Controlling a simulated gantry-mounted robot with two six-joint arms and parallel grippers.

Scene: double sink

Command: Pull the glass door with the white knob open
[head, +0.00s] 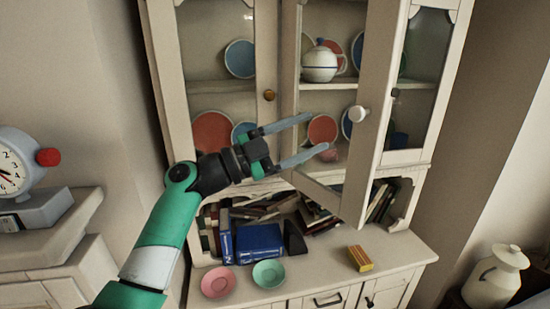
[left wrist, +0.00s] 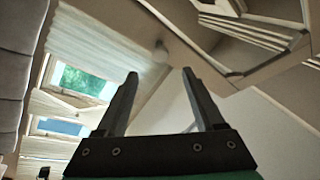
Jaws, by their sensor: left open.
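The glass door (head: 376,150) with the white knob (head: 358,114) stands partly open in the head view. Its knob-side edge is swung out from the cabinet, and its lower rail slants out toward me. My left gripper (head: 318,132) is open and empty, with its fingers pointing right toward the knob. It appears to the left of the knob and apart from it. In the left wrist view the two fingers (left wrist: 160,73) are spread with nothing between them. The exact depth between fingers and door cannot be told. My right gripper is in neither view.
A second glass door with a brown knob (head: 269,95) is at the left. Plates and a white teapot (head: 319,65) are on the shelves. Below are books (head: 258,243), a pink bowl (head: 218,281), a green bowl (head: 269,273) and a yellow box (head: 360,258). A clock (head: 18,165) stands left.

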